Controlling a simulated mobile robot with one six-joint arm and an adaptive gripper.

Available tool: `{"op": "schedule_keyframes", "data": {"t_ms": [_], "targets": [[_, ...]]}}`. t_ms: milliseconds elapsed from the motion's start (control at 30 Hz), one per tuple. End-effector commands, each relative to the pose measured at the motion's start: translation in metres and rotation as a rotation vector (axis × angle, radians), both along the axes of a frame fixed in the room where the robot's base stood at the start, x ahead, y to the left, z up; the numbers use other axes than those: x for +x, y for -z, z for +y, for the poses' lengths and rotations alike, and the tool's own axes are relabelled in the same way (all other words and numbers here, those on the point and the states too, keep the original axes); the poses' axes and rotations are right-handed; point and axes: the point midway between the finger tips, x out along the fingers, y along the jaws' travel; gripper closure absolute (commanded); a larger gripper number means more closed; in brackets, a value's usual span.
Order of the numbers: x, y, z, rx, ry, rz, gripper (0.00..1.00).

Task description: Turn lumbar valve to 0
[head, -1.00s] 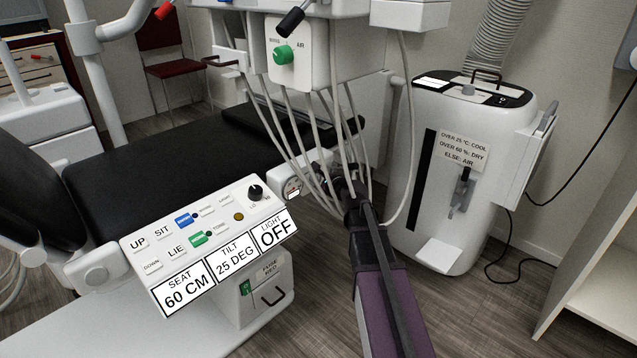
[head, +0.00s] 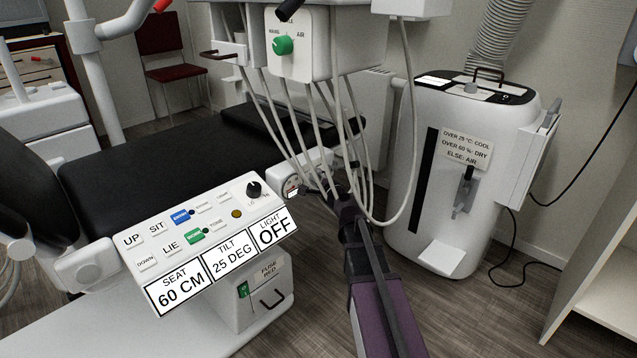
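A small round gauge (head: 291,187) with a pale face sits on the side of the chair, beside a white housing (head: 310,165); I cannot tell for sure that this is the lumbar valve, and no valve label is readable. My gripper (head: 318,190) is just right of the gauge, among the hanging hoses. Its dark fingers are small and partly hidden, so I cannot tell whether they are open or shut, or whether they touch anything.
Hoses (head: 352,130) hang around my gripper from a unit with a green knob (head: 282,45). The chair's control panel (head: 205,235) reads seat 60 CM, tilt 25 DEG, light OFF. A white machine (head: 465,180) stands right; bare floor (head: 470,310) lies in front.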

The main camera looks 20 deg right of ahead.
Motion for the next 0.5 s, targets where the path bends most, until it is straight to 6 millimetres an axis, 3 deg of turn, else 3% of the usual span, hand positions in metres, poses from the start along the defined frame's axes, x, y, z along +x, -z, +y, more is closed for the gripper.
{"op": "schedule_keyframes", "data": {"t_ms": [500], "targets": [[0.0019,0.0015,0.0012,-0.194,-0.003,-0.114,1.0]]}}
